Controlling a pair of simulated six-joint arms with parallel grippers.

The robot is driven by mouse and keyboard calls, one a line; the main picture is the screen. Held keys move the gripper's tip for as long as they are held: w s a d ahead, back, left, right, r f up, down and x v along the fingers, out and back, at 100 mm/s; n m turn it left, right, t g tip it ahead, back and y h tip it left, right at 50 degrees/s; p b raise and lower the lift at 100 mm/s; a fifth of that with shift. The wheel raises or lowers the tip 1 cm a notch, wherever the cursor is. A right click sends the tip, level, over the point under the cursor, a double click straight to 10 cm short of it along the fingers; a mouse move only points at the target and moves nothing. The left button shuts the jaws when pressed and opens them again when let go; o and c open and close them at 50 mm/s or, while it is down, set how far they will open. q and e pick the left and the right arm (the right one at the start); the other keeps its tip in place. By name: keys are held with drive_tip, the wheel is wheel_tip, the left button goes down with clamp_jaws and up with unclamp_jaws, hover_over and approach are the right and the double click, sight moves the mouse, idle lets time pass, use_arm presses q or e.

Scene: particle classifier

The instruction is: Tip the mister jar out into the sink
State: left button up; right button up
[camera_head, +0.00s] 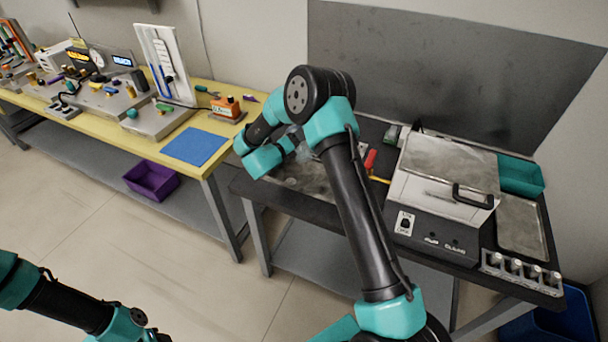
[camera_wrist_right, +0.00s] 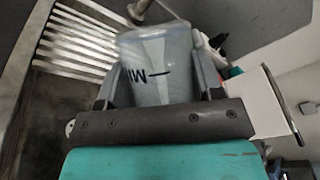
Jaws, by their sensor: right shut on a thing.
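The mister jar (camera_wrist_right: 160,65) is a translucent, pale bluish vessel with dark lettering, only partly readable. In the right wrist view it sits between the two fingers of my right gripper (camera_wrist_right: 163,88), which is shut on it. In the head view the right gripper (camera_head: 294,140) is over the sink (camera_head: 312,183), a grey metal area at the left end of the dark bench; my arm hides most of the jar there. A slatted metal drainer (camera_wrist_right: 80,42) shows at the left of the wrist view. I cannot tell whether anything is leaving the jar. My left gripper is out of the frame.
A grey machine with a black handle (camera_head: 440,190) stands right of the sink, with a red-handled tool (camera_head: 370,161) between. A teal bin (camera_head: 521,175) and a metal tray (camera_head: 521,227) lie further right. A yellow-topped bench with a blue mat (camera_head: 195,147) stands left.

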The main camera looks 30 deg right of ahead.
drive_tip(key=shift+s+a+r+m+t+h, duration=0.1)
drive_tip(key=shift+s+r+m+t+h, duration=0.35)
drive_tip(key=shift+s+m, duration=0.3)
idle(1.0)
drive_tip(key=shift+w, duration=0.1)
idle(0.6)
drive_tip(key=shift+w+f+n+g+y, duration=0.45)
drive_tip(key=shift+w+n, duration=0.25)
drive_tip(key=shift+n, duration=0.15)
drive_tip(key=shift+w+d+f+n+g+y, duration=0.2)
drive_tip(key=shift+w+f+n+g+y, duration=0.1)
drive_tip(key=shift+w+f+n, duration=0.25)
